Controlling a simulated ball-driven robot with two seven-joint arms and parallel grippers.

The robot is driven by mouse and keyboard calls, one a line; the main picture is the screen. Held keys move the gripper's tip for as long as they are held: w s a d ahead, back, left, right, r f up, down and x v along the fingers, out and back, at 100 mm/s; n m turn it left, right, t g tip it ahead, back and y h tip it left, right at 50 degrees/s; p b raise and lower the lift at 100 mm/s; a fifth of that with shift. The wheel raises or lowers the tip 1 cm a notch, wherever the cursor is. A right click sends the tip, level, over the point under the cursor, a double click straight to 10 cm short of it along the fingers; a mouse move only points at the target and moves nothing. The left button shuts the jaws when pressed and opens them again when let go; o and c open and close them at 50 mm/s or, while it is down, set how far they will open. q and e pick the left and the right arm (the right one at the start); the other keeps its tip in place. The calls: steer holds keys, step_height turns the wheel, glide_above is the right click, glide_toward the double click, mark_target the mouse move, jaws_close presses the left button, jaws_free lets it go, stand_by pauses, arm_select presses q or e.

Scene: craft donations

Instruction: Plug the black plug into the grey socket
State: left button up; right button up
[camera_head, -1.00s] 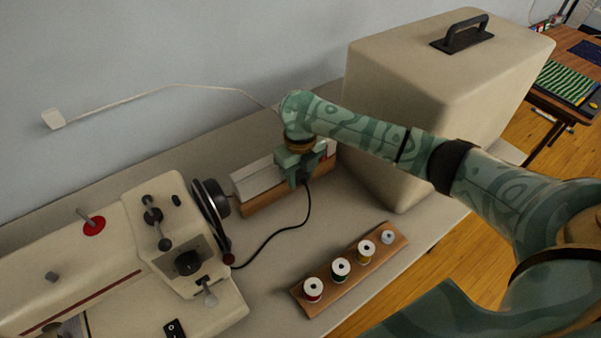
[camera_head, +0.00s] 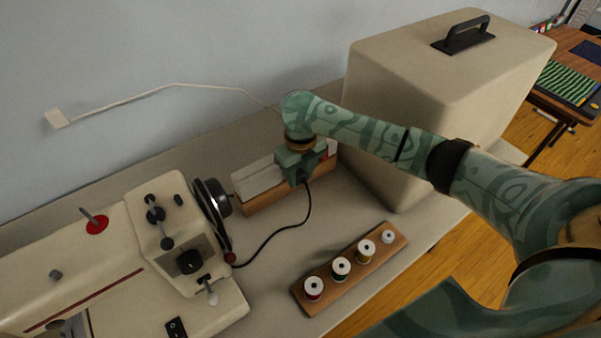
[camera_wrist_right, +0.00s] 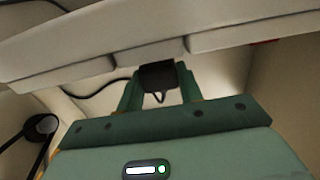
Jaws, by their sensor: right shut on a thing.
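My right gripper (camera_head: 297,178) is at the front of a pale power strip (camera_head: 258,176) on a wooden block. In the right wrist view its fingers (camera_wrist_right: 160,90) are shut on the black plug (camera_wrist_right: 158,75), close below the strip's edge (camera_wrist_right: 215,63). The plug's far end meets or is hidden by that edge, so I cannot tell whether it is inserted. The plug is hidden behind the gripper in the head view; its black cord (camera_head: 290,228) curves down to the sewing machine. I cannot make out the grey socket's opening. My left gripper is not in view.
The cream sewing machine (camera_head: 120,250) with its handwheel stands left of the strip. A large beige case (camera_head: 420,110) stands close on the right. A wooden rack (camera_head: 325,297) with several thread spools lies in front. A white cable runs to a wall plate (camera_head: 56,118).

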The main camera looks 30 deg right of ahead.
steer(key=shift+r+p, duration=0.1)
steer(key=shift+p, duration=0.8)
stand_by(1.3)
steer(key=shift+w+a+b, duration=0.1)
steer(key=shift+w+b, duration=0.2)
steer(key=shift+w, duration=0.25)
stand_by(0.3)
steer(key=o, duration=0.9)
steer(key=shift+o, duration=0.2)
step_height(320, 180, up, 16)
steer(key=p, duration=0.6)
steer(key=shift+p, duration=0.35)
